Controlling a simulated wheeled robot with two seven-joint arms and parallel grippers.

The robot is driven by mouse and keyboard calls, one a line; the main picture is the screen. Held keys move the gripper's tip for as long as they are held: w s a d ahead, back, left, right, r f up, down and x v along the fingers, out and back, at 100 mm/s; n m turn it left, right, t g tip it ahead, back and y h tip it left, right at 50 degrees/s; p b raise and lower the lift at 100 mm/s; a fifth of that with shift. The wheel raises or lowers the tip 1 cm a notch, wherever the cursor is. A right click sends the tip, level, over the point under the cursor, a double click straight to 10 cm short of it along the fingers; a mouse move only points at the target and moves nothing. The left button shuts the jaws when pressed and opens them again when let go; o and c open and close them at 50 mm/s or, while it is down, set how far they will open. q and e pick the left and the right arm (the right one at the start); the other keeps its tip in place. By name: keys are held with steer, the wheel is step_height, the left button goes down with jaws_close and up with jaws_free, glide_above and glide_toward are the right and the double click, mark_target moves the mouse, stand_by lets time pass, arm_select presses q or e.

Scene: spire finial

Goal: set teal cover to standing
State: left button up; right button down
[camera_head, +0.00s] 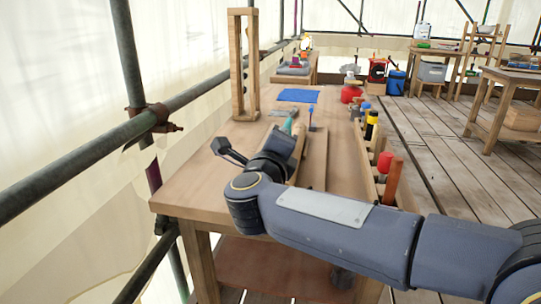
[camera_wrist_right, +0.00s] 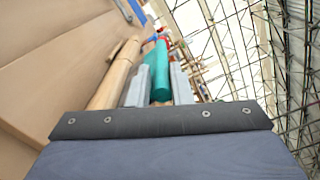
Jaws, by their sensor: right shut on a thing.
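The teal cover (camera_wrist_right: 160,72) is a slim rounded piece. In the right wrist view it lies between the two grey fingers of my right gripper (camera_wrist_right: 157,88), which is shut on it. In the head view a small part of the teal cover (camera_head: 288,125) shows past the dark wrist of my right arm, above the workbench. The wrist hides most of the fingers there, and I cannot tell whether the cover touches the bench. My left gripper is in neither view.
A pale wooden rod (camera_wrist_right: 114,74) runs close beside the gripper. The workbench (camera_head: 205,178) carries a tall wooden frame (camera_head: 237,70), a blue sheet (camera_head: 298,96) and a blue-topped item (camera_head: 311,114). Bottles and red items line its right edge. Scaffold pipes run along the left.

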steer(key=shift+s+d+f+m+b, duration=0.1)
steer(key=shift+d+f+m+b, duration=0.25)
steer(key=shift+d+m+b, duration=0.5)
steer(key=c, duration=1.3)
jaws_free()
steer(key=shift+s+r, duration=0.1)
steer(key=shift+s+a+r, duration=0.1)
steer(key=shift+s+a, duration=0.05)
steer(key=shift+s, duration=0.1)
steer(key=p+v, duration=0.1)
steer(key=v, duration=0.6)
steer(key=shift+s, duration=0.1)
